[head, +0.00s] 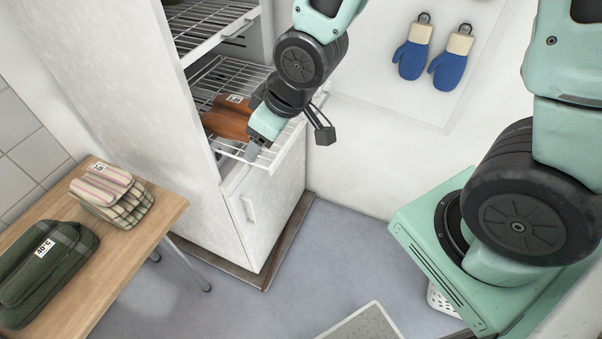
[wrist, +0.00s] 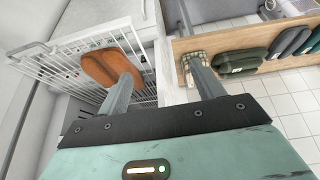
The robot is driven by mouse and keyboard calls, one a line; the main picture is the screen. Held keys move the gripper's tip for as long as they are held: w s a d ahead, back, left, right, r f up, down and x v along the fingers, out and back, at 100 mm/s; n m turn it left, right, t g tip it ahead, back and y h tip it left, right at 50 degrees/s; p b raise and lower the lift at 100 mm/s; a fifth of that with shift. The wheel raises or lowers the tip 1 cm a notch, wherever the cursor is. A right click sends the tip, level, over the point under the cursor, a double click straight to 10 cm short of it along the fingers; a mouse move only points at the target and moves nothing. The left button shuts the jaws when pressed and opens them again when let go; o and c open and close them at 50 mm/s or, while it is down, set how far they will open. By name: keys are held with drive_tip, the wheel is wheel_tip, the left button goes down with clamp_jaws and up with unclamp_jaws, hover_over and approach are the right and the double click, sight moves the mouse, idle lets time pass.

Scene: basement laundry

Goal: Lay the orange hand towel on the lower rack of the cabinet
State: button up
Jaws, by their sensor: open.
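The orange hand towel (head: 228,118) is folded, with a white tag, and lies on the wire lower rack (head: 240,72) of the white cabinet (head: 190,130). The rack is slid partly out. My gripper (head: 288,144) is open, at the rack's front right, just beside the towel. In the wrist view the towel (wrist: 110,64) rests on the rack (wrist: 60,68) beyond the left finger, which overlaps its edge in the picture. Nothing is between the fingers of my gripper (wrist: 161,82). Part of the towel is hidden behind my gripper in the head view.
An upper rack (head: 205,22) sits above. A wooden table (head: 140,222) at left holds a striped folded stack (head: 110,195) and a dark green folded cloth (head: 45,270). Blue mitts (head: 412,60) hang on the wall. The floor before the cabinet is mostly clear.

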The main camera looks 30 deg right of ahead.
drive_tip(key=s+a+r+g+h, duration=0.1)
drive_tip(key=s+r+g, duration=0.1)
drive_tip(key=s, duration=0.6)
drive_tip(key=s+a+r+g+h, duration=0.1)
drive_tip(key=s+r+g, duration=0.1)
drive_tip(key=s+r, duration=0.3)
drive_tip(key=s, duration=0.4)
drive_tip(key=shift+n, duration=0.3)
drive_tip(key=shift+w, duration=0.1)
